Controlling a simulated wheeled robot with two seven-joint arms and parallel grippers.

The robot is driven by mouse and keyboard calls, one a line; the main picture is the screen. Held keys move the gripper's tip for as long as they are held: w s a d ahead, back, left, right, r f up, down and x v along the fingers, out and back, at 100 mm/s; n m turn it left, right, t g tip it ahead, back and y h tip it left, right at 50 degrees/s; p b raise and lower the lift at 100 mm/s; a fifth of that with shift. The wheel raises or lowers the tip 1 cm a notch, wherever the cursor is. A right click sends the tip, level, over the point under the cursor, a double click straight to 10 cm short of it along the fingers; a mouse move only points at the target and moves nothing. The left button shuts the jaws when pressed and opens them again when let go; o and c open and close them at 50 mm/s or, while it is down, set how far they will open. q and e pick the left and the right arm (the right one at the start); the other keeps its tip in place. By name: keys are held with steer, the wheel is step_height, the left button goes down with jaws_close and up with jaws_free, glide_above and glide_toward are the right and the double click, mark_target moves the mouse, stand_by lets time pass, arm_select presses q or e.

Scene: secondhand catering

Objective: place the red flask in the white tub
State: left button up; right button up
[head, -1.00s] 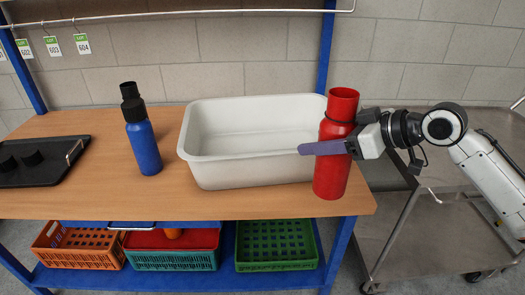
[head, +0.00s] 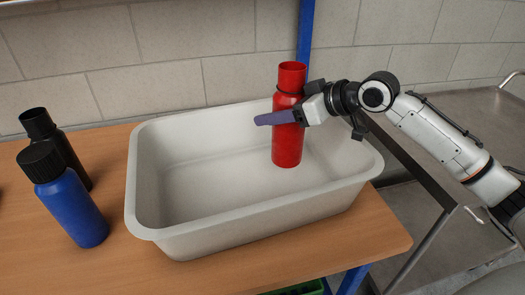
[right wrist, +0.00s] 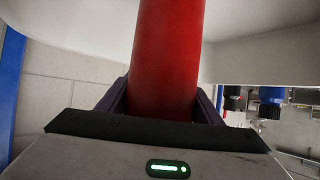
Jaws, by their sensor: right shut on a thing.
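The red flask (head: 287,148) is upright in my right gripper (head: 272,118), whose purple fingers are shut around its upper body. In the head view the flask is inside the outline of the white tub (head: 205,222), toward its right back. Whether its base touches the tub floor, I cannot tell. In the right wrist view the red flask (right wrist: 165,55) fills the space between the fingers (right wrist: 163,100), with pale tub surfaces (right wrist: 250,50) around it. My left gripper is not in view.
A blue flask with a black cap (head: 72,205) and a black flask (head: 55,145) stand left of the tub on the wooden table (head: 90,270). A blue post (head: 306,35) rises behind the tub. A metal trolley (head: 430,215) stands at the right.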

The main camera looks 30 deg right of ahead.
mark_target(303, 132)
steer(key=shift+f, duration=3.2)
steer(key=o, duration=1.3)
steer(key=shift+f, duration=0.15)
steer(key=shift+o, duration=0.2)
steer(key=b+v, duration=0.1)
steer(key=v, duration=0.6)
steer(key=shift+s+d, duration=0.25)
steer(key=shift+s, duration=0.1)
steer(key=shift+s+d+r, duration=0.25)
steer(key=shift+s+r, duration=0.5)
steer(key=shift+s, duration=0.05)
steer(key=shift+v, duration=1.15)
